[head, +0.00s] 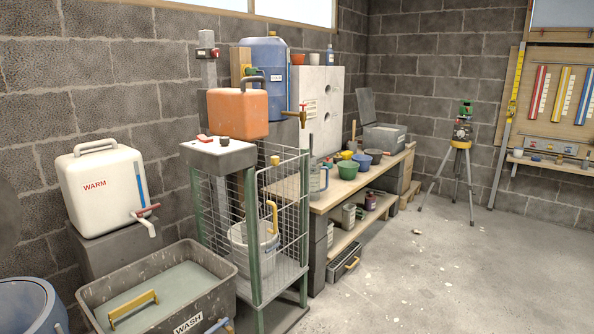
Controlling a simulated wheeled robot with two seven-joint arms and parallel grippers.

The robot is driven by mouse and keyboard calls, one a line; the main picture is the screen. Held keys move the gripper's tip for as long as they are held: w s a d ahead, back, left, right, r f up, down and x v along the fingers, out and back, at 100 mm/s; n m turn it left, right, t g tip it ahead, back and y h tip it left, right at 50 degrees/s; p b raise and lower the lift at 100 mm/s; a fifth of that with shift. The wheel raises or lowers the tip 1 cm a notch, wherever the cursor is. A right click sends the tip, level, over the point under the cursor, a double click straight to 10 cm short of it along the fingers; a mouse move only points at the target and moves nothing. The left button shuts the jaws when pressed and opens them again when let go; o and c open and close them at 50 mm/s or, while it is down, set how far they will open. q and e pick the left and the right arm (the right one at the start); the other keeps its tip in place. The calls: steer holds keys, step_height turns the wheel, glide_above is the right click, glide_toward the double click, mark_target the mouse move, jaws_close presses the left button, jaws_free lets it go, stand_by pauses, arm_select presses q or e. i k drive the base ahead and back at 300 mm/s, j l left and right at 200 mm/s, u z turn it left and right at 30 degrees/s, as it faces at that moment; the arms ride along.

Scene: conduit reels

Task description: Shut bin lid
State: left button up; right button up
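A grey bin (384,138) stands at the far end of the workbench, near the back corner. A flat grey panel that looks like its lid (366,106) stands up at its back left, so the bin looks open. Its inside is too small to make out. No other bin with a lid is clear in view. Neither of my grippers shows in the head view.
The workbench (325,203) holds bowls, including a green one (348,170). A wire cage (285,200), a wash trough (95,290) and a blue tub (25,292) crowd the left. A tripod (458,150) stands at back right. The floor (440,270) at right is largely clear.

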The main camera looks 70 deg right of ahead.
mark_target(365, 97)
steer(key=z, duration=2.75)
